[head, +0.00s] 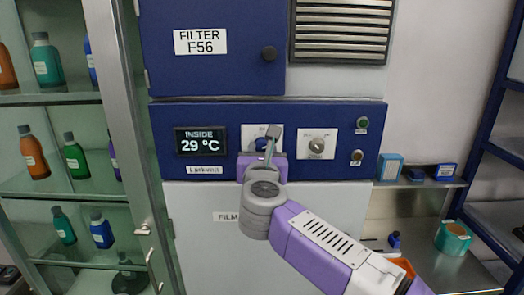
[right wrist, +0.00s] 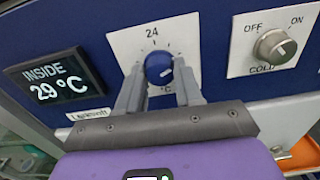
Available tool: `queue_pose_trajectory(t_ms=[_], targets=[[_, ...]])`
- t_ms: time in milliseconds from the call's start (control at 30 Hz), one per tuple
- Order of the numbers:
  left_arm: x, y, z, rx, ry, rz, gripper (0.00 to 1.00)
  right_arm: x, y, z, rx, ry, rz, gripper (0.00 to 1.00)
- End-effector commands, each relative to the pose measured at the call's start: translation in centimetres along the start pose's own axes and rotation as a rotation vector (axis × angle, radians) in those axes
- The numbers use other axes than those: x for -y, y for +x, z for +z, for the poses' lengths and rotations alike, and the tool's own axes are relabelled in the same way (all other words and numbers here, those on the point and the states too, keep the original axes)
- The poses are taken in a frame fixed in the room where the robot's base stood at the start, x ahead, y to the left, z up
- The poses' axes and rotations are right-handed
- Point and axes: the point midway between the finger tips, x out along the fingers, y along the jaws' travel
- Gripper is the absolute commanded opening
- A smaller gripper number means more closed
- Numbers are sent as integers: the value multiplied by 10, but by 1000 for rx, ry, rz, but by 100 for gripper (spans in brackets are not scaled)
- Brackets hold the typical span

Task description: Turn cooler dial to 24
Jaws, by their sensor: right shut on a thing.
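The cooler dial (right wrist: 158,68) is a round blue knob on a white plate with tick marks, with "24" printed at the top. A pale mark shows on its face, towards the lower right. My right gripper (right wrist: 159,84) has one finger on each side of the dial and is shut on it. In the head view my right gripper (head: 266,150) covers most of the dial and its plate (head: 249,131). The display (head: 200,141) left of the dial reads "INSIDE 29 °C"; it also shows in the right wrist view (right wrist: 56,82). My left gripper is out of view.
A glass-shelved cabinet with bottles stands left. A shelf with small boxes (head: 390,166) is at the right.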

Motion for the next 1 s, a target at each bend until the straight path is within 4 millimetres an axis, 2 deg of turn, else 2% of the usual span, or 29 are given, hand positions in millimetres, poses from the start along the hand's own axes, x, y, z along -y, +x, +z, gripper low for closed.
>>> queue_pose_trajectory(t_ms=[267,1000], targets=[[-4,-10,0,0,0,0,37,0,0,2,-1,-146,0,5],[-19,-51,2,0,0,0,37,-1,0,2,-1,-829,1,5]])
